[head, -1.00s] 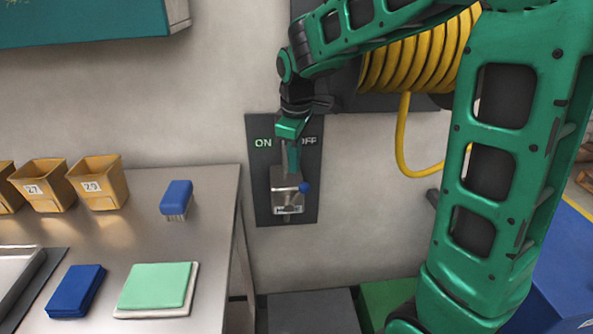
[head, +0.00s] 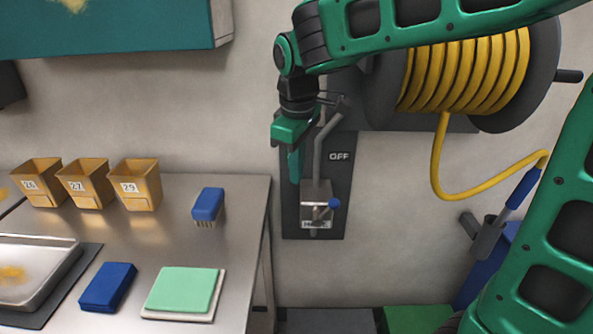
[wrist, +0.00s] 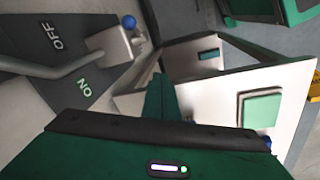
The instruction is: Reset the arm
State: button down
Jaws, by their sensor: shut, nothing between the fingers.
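My green gripper (head: 294,172) points down and is shut with nothing in it. It is in front of the left part of the dark switch panel (head: 344,200) on the wall and covers the place of the ON label in the head view. The OFF label shows to its right.
A steel table (head: 150,228) at left bears numbered tan bins (head: 136,186), a blue brush (head: 208,204), a blue block (head: 107,287), a green pad (head: 184,290) and a metal tray (head: 62,272). A yellow hose reel (head: 470,70) hangs at upper right.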

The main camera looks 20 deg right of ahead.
jog(key=s+d+f+m+g, duration=0.1)
jog(key=s+d+f+m, duration=0.3)
jog(key=s+d+m, duration=0.4)
jog(key=s+d+f+m, duration=0.4)
jog(key=s+d+m, duration=0.3)
jog(key=s+d, duration=0.8)
jog(key=s, duration=0.3)
jog(key=shift+f+m+g+y, duration=0.15)
jog(key=shift+m+g+y, duration=0.15)
jog(key=shift+m+g, duration=0.1)
